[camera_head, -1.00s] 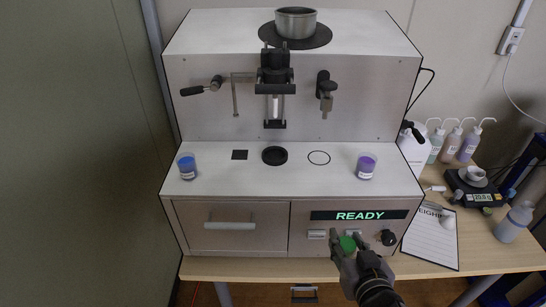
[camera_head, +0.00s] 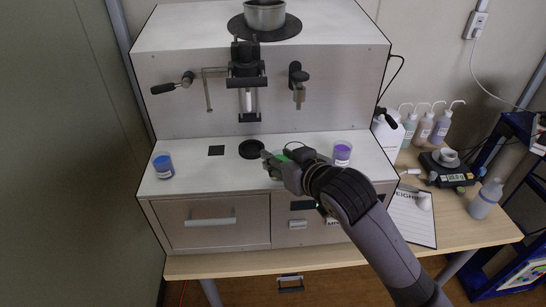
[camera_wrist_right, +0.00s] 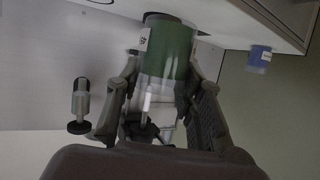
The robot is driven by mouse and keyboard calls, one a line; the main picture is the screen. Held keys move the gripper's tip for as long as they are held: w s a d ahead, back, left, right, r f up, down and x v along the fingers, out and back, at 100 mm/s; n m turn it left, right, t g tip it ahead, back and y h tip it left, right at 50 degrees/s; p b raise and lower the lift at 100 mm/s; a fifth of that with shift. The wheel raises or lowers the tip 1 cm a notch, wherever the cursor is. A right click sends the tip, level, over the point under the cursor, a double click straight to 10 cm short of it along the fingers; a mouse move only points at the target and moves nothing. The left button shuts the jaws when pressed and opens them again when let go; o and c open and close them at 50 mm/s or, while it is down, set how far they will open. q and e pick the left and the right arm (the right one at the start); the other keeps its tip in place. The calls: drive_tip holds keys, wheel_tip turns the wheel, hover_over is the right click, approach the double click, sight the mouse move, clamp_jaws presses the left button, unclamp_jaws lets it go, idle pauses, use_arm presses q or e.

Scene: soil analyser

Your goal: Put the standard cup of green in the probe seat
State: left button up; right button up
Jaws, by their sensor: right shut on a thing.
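My right gripper (camera_head: 282,163) is shut on the green cup and holds it at the analyser's white deck, just right of the round black seat (camera_head: 252,149). In the right wrist view the green cup (camera_wrist_right: 172,50), with a white label, sits between the two fingers (camera_wrist_right: 165,75). In the head view the fingers hide most of the cup. I cannot tell whether the cup touches the deck. The probe (camera_head: 248,98) hangs on the analyser's front face, above the seat. My left gripper is not in view.
A purple cup (camera_head: 342,153) stands close to my right wrist. A lever (camera_head: 172,84) sticks out at left. Bottles and a scale (camera_head: 446,168) stand on the right.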

drive_tip(key=w+a+p, duration=0.1)
drive_tip(key=w+a, duration=0.1)
drive_tip(key=w, duration=0.3)
drive_tip(key=w+a+p, duration=0.1)
drive_tip(key=w+a, duration=0.1)
drive_tip(key=w, duration=0.2)
drive_tip(key=w+a+p, duration=0.2)
drive_tip(key=w, duration=0.3)
drive_tip(key=shift+w+a, duration=0.1)
drive_tip(key=shift+w, duration=0.3)
wheel_tip(320, 180, down, 2)
drive_tip(key=shift+f+p, duration=0.25)
drive_tip(key=shift+p, duration=0.5)
drive_tip(key=shift+f, duration=0.5)
drive_tip(key=shift+f, duration=0.15)
drive_tip(key=o, duration=1.3)
